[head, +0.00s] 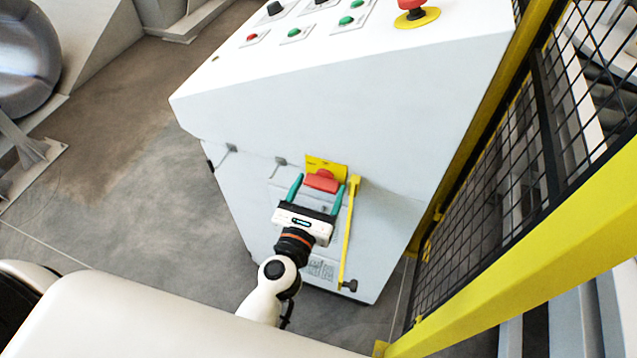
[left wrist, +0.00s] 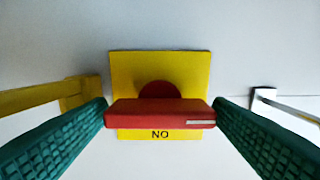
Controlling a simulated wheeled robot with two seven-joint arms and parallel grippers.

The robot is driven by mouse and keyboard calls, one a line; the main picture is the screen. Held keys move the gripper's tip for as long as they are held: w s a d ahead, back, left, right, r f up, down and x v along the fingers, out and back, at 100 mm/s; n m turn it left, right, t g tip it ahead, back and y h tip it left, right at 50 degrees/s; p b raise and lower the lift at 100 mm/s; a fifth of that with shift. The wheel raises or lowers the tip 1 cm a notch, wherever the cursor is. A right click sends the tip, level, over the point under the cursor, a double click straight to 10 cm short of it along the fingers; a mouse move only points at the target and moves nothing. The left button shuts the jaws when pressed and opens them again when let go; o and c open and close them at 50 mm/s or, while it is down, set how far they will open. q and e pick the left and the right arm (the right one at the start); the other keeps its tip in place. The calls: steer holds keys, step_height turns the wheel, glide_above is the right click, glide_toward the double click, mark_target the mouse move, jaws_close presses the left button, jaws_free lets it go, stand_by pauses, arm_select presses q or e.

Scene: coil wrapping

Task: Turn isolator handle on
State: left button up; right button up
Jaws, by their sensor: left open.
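The red isolator handle (head: 322,181) sits on a yellow plate (head: 326,165) on the front of the white cabinet (head: 340,110). In the left wrist view the handle (left wrist: 160,113) is a bar lying level across the yellow plate (left wrist: 160,66), with a white mark near its right end. Black letters reading "NO" in this view show below it. My left gripper (head: 318,187) is open, its teal fingers at either end of the handle. Its fingertips (left wrist: 160,107) are very close to the bar's ends; contact cannot be told. My right gripper is not in view.
A yellow bar (head: 350,225) with a dark knob hangs close beside my left gripper. Push buttons and a red emergency stop (head: 411,10) are on the cabinet's sloped top. A black mesh fence (head: 500,190) with yellow posts stands at right. Floor at left is open.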

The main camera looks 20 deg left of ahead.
arm_select(q)
steer(key=shift+w, duration=0.2)
steer(key=c, duration=0.7)
